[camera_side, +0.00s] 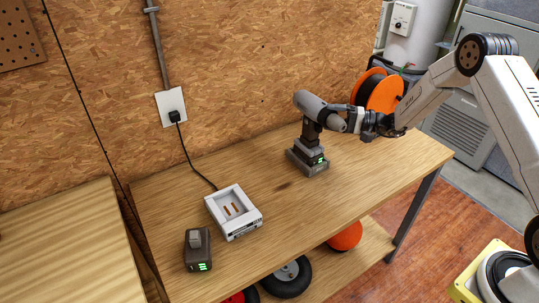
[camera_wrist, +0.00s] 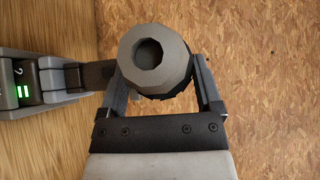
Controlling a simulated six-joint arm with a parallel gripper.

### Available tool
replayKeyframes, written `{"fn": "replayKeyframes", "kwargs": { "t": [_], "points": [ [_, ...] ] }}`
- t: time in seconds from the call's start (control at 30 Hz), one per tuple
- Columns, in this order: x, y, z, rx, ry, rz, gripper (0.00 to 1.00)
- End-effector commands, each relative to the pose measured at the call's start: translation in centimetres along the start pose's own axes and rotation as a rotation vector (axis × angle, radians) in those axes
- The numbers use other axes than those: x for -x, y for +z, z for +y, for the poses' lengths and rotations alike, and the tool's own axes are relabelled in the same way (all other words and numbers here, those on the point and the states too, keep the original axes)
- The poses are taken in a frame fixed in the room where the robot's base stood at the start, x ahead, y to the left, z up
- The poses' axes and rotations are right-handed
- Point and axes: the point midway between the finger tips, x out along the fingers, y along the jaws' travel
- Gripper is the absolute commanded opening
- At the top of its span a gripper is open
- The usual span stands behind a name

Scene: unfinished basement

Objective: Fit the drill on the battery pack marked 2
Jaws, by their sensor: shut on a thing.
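The grey and black drill (camera_side: 325,114) stands upright over the bench, held by my gripper (camera_side: 362,122) at its nose. In the wrist view the drill's round nose (camera_wrist: 152,54) sits between the two fingers of my gripper (camera_wrist: 157,68). The battery pack marked 2 (camera_wrist: 24,92) has green lights and is below the drill's handle (camera_wrist: 97,75). It also shows on the bench in the side view (camera_side: 311,166), directly under the drill's foot. They look stacked and in line, but I cannot tell whether they are fully locked together.
A second battery pack (camera_side: 198,252) with green lights stands at the bench's front left. A white charger (camera_side: 234,212) with an empty bay is behind it, its cable running to a wall outlet (camera_side: 172,105). An orange cable reel (camera_side: 382,91) is behind my gripper. The bench's right end is clear.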

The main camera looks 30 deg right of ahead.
Motion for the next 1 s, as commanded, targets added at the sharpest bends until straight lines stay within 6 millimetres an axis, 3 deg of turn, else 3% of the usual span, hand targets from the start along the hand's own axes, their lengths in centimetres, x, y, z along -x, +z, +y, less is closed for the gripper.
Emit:
{"fn": "replayKeyframes", "kwargs": {
  "t": [1.0],
  "points": [
    [0.04,0.17,0.78,0.000,0.007,0.000,0.00]
  ]
}}
